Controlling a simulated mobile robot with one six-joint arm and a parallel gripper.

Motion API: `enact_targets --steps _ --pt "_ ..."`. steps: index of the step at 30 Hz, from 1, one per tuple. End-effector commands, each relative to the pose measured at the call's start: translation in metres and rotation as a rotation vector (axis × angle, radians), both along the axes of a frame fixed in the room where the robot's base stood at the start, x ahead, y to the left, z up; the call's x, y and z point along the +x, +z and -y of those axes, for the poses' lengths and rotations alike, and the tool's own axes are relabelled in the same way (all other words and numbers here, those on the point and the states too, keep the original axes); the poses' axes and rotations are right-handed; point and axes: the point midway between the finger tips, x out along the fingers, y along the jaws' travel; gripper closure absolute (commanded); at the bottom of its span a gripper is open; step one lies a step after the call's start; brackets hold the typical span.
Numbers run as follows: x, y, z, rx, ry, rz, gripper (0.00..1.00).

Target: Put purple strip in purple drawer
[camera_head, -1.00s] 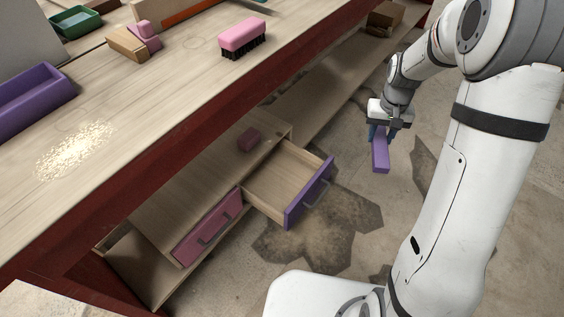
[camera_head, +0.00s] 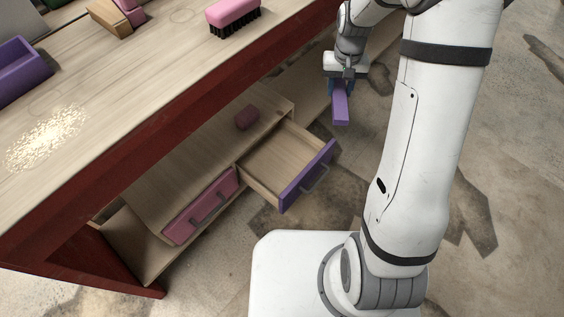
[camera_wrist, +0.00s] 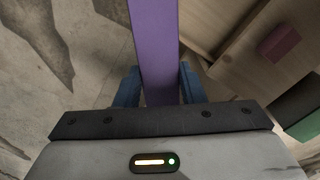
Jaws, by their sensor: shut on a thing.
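The purple strip (camera_head: 341,108) hangs from my gripper (camera_head: 340,84) in the head view, above and behind the open drawer. In the wrist view the purple strip (camera_wrist: 154,45) runs away from between the blue fingers of my gripper (camera_wrist: 154,88), which is shut on it. The purple drawer (camera_head: 307,177) has a purple front with a grey handle and is pulled out below the bench. Its wooden inside (camera_head: 277,160) looks empty. The strip is outside the drawer.
A pink drawer (camera_head: 199,205) beside it is shut. A dark pink block (camera_head: 247,117) lies on the shelf above the drawers. The bench top holds a pink brush (camera_head: 232,14), a purple bin (camera_head: 18,72) and pale shavings (camera_head: 46,137). Stained floor lies open in front.

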Motion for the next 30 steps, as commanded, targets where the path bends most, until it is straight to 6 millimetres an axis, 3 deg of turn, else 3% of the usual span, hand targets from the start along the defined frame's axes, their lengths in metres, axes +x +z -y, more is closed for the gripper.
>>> enact_targets --steps 5,9,15,21,30 --pt "-0.004 -0.054 -0.029 -0.001 -0.106 -0.011 0.89" --pt "-0.017 -0.124 -0.064 -0.002 -0.277 -0.013 0.89" --pt "-0.046 -0.205 -0.103 -0.002 -0.509 -0.009 0.89" --pt "-0.064 -0.242 -0.120 0.000 -0.632 -0.005 0.89" --pt "-0.066 -0.293 -0.121 0.001 -0.647 -0.004 0.89"
